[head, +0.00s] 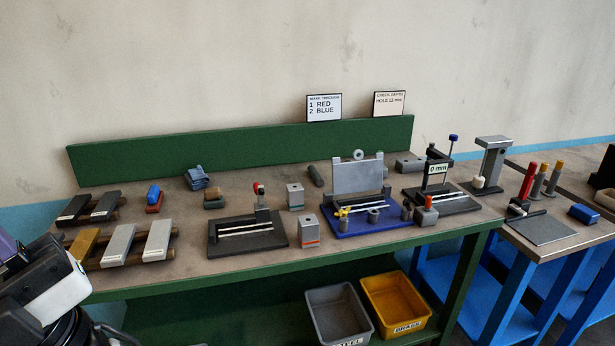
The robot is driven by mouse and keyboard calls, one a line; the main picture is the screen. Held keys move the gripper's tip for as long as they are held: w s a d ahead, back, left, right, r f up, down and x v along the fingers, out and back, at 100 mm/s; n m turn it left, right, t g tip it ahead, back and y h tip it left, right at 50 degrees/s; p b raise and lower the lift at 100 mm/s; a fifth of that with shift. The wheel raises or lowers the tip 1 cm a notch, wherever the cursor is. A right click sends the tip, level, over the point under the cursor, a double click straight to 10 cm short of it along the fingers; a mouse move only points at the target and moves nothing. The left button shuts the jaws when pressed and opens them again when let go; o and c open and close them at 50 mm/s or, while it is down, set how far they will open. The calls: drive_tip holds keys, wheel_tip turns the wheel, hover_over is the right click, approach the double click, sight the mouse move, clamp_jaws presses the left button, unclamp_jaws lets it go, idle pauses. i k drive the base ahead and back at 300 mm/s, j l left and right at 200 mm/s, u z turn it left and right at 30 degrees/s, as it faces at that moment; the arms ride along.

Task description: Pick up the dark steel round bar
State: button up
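A short dark grey round bar (315,176) lies on its side on the brown top of the green workbench, toward the back. It is behind the small grey block with an orange-red mark and left of the upright grey plate on the blue base. Nothing visibly covers it. Part of my arm, white and black, shows at the lower left edge, well apart from the bar. No gripper fingertips can be made out in this view.
A blue-based fixture (345,228) and a dark fixture (222,247) stand in front of the bar. Blocks on brown rods (118,247) fill the bench's left. A green back panel (240,150) runs behind. Grey and yellow bins (372,287) sit below.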

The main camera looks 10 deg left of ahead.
sight(319, 181)
drive_tip(key=k+j, duration=0.1)
drive_tip(key=j, duration=0.35)
drive_tip(key=k+j+z, duration=0.1)
drive_tip(key=j, duration=0.35)
drive_tip(key=k+j+z, duration=0.1)
drive_tip(key=j, duration=0.35)
drive_tip(key=u, duration=0.3)
drive_tip(key=i+l+u, duration=0.15)
drive_tip(key=l+u, duration=0.25)
drive_tip(key=i+l+u, duration=0.15)
drive_tip(key=l+u, duration=0.4)
drive_tip(key=l, duration=0.35)
drive_tip(key=i+l+u, duration=0.1)
drive_tip(key=l, duration=0.35)
